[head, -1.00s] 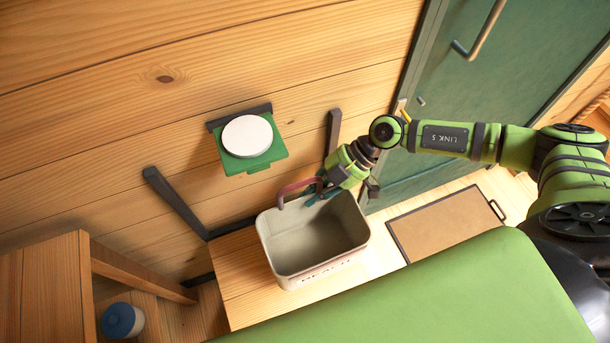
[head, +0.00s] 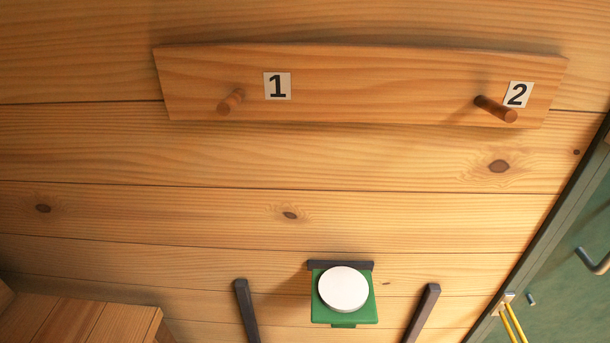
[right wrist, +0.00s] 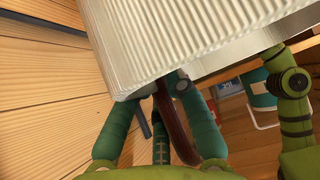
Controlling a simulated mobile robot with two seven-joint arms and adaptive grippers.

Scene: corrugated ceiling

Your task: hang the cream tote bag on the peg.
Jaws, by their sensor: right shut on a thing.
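A wooden board (head: 370,85) on the plank wall carries two pegs in the head view. One peg (head: 231,102) is beside label 1 and the other peg (head: 496,109) is beside label 2; both are bare. In the right wrist view my right gripper (right wrist: 158,95) is shut on the dark red handle (right wrist: 181,130) of the tote bag. A pale ribbed surface, apparently the cream bag (right wrist: 200,45), fills the top of that view beyond the fingers. The bag and right gripper are outside the head view.
Below the board, a green wall bracket (head: 345,312) holds a white disc (head: 343,288), with dark bars (head: 246,311) either side. A green door (head: 585,285) is at right. A wooden piece (head: 75,318) is at lower left. The wall around the pegs is clear.

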